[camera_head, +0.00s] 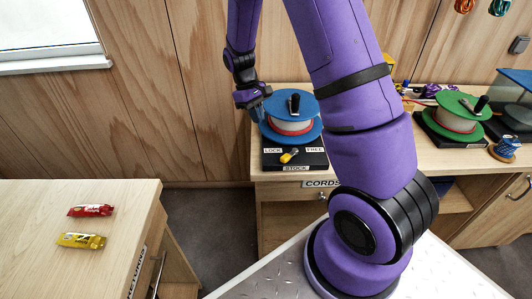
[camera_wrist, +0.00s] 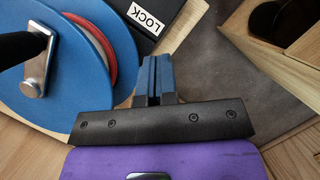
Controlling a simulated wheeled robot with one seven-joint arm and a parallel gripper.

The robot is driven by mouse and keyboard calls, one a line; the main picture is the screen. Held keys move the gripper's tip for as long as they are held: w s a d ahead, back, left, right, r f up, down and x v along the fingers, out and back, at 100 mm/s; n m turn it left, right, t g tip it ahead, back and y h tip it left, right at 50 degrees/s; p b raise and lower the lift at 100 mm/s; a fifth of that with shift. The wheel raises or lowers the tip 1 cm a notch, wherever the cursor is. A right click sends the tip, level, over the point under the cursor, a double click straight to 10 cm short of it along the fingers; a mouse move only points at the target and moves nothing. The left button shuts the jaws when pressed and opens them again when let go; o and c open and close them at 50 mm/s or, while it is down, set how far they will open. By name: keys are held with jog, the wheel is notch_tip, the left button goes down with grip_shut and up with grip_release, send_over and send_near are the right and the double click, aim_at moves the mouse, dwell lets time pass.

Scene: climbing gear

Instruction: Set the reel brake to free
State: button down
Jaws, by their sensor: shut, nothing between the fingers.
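The cord reel (camera_head: 290,104) has blue flanges, white-and-red cord and a black crank knob. It stands on a black base on the counter. The base carries a LOCK label (camera_head: 272,150) on the left and a FREE label (camera_head: 314,149) on the right. The yellow-tipped brake lever (camera_head: 287,157) lies between them, slanted, its tip toward the lower left. My gripper (camera_head: 257,112) is at the reel's left side, fingers together and empty. In the wrist view my shut blue fingers (camera_wrist: 153,78) are beside the blue flange (camera_wrist: 105,85), near the LOCK label (camera_wrist: 145,18). The lever is not visible there.
A green reel (camera_head: 456,115) stands farther right on the counter (camera_head: 345,161). My arm crosses the middle of the head view. A separate table (camera_head: 60,205) at left holds a red packet (camera_head: 90,210) and a yellow packet (camera_head: 80,240). Floor shows between them.

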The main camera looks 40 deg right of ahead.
aim_at(279, 161)
jog(key=shift+a, duration=0.1)
jog(key=x, duration=1)
jog(key=shift+f, duration=0.15)
jog(key=shift+s+d, duration=0.15)
jog(key=shift+s, duration=0.4)
jog(key=shift+s+d, duration=0.15)
jog(key=shift+s, duration=0.45)
jog(key=shift+s+d, duration=0.15)
jog(key=shift+s, duration=0.65)
